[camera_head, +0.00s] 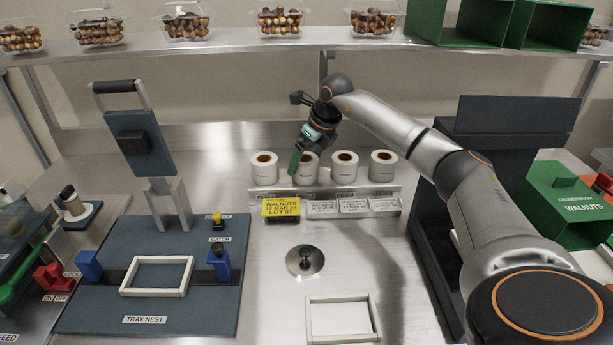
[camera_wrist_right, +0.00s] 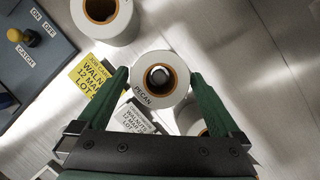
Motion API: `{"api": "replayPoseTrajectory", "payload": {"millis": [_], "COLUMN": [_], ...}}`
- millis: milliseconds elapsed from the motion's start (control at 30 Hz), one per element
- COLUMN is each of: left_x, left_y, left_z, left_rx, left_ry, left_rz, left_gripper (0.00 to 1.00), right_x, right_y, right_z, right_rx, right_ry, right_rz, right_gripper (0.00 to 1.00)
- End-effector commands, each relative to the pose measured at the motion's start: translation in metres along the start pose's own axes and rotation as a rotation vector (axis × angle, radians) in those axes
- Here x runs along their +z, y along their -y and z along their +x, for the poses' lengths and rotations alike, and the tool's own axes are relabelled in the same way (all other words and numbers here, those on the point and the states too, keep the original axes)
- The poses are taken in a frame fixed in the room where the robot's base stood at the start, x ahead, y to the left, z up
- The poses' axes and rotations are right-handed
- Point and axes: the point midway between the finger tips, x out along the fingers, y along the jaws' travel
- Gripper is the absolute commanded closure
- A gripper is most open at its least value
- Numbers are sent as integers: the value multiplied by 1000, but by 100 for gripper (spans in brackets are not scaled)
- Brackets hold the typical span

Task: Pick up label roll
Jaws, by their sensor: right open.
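Four white label rolls with brown cores stand in a row on a metal rack. My right gripper (camera_head: 301,155) reaches down at the second label roll (camera_head: 309,175) from the left and partly hides it. In the right wrist view, a label roll (camera_wrist_right: 143,90) marked PECAN sits between the open green fingers of the gripper (camera_wrist_right: 160,77). Whether either finger touches it is hard to tell. The first roll (camera_head: 264,174), third roll (camera_head: 344,174) and fourth roll (camera_head: 383,174) stand beside it. My left gripper is out of view.
A yellow WALNUTS card (camera_head: 281,208) and white cards (camera_head: 354,206) line the rack's front. A blue tray nest (camera_head: 145,319) stands left, a round metal knob piece (camera_head: 305,262) and white frame (camera_head: 342,338) in front. A shelf (camera_head: 225,46) with nut-filled clamshells runs above. Green boxes (camera_head: 572,235) stand right.

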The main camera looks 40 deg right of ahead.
Motion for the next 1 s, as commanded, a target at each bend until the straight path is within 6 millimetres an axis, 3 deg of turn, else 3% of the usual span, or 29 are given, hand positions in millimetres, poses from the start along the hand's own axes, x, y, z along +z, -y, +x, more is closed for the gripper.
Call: {"api": "replayPoseTrajectory", "payload": {"millis": [67,333,1000], "left_x": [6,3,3], "left_y": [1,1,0], "left_z": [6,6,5], "left_rx": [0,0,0], "left_ry": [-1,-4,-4], "left_rz": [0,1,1], "left_gripper": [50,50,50], "right_x": [-2,-1,-1], "right_y": [-2,-2,-2], "right_z": [9,8,8], "right_rx": [0,0,-1], "right_ry": [1,1,0], "right_rz": [0,0,0], "right_gripper": [0,2,78]}}
